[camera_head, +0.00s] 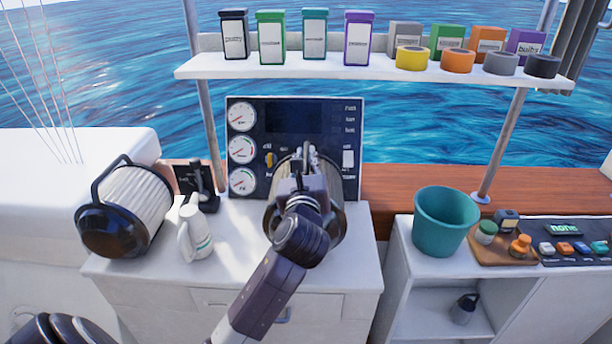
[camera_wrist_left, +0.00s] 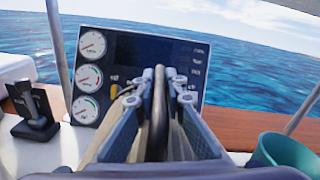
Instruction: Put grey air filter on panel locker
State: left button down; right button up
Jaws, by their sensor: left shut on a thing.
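My left gripper (camera_head: 308,165) is shut on the dark handle of a grey-beige air filter (camera_head: 272,218), in front of the gauge panel. The gripper and arm hide much of the filter. In the left wrist view the fingers (camera_wrist_left: 158,100) close on the upright handle, with the filter's pleated side (camera_wrist_left: 182,148) below. The panel locker (camera_head: 230,270) is the white cabinet under the gauge panel (camera_head: 300,112). The filter overlaps its top in the picture; I cannot tell whether it touches. My right gripper is not in view.
A white filter with a black cap (camera_head: 125,210) lies at the locker's left, beside a white jug (camera_head: 194,230). A teal bucket (camera_head: 443,222) stands on the right cabinet. A shelf (camera_head: 360,68) with boxes and tape rolls hangs above. The locker top right of the jug is clear.

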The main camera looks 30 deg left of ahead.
pick_arm(q)
jog(key=shift+f+b, duration=0.3)
jog(key=shift+f, duration=1.4)
jog(key=c, duration=2.3)
grip_release()
jog(key=shift+f, duration=0.2)
jog(key=o, duration=0.3)
jog(key=b+v, duration=0.1)
jog(key=v, duration=1.1)
jog(key=shift+s+r, duration=0.1)
jog(key=shift+r, duration=0.05)
